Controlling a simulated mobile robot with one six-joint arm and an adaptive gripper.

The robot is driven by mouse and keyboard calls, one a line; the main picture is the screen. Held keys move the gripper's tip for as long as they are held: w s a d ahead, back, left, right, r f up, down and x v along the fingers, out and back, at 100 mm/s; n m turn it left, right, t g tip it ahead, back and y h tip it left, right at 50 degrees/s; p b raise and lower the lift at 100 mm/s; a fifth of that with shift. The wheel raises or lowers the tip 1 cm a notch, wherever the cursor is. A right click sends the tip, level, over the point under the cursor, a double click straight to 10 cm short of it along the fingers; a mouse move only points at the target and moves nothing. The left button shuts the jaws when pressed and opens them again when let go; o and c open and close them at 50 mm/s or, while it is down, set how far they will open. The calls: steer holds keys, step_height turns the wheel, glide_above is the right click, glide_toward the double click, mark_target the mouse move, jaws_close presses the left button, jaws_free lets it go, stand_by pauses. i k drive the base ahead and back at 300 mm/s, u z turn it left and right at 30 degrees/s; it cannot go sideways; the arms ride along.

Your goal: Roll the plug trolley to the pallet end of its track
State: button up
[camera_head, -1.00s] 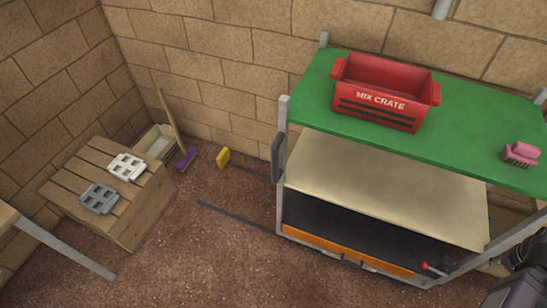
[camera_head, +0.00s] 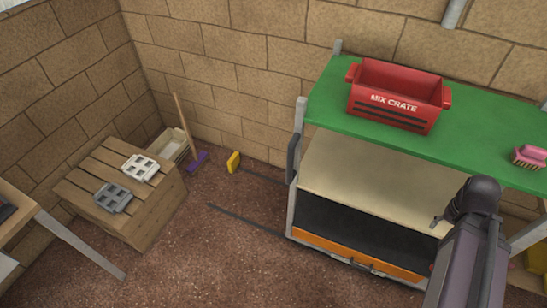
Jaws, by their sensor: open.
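The plug trolley is the metal-framed rack with a green top (camera_head: 325,100), a beige middle shelf and a dark lower bay with an orange front edge. It stands right of centre, with a dark upright handle (camera_head: 293,158) on its left end post. Two dark track rails (camera_head: 245,221) run along the floor from under it toward the left. The wooden pallet stack (camera_head: 150,215) stands at the left, well apart from the trolley. My gripper (camera_head: 437,221) is at the right, in front of the beige shelf, open and largely hidden by my dark arm.
A red mix crate (camera_head: 395,97) and a pink brush (camera_head: 530,156) sit on the green top. A yellow block (camera_head: 233,162) stands near the far rail's left end. A purple-headed broom (camera_head: 197,162) leans nearby. The floor between is clear.

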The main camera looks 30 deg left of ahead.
mark_target(374, 189)
steer(key=u, duration=1.05)
steer(key=k, duration=0.75)
steer(key=z, duration=0.75)
steer(key=i, duration=0.5)
steer(key=u, duration=0.15)
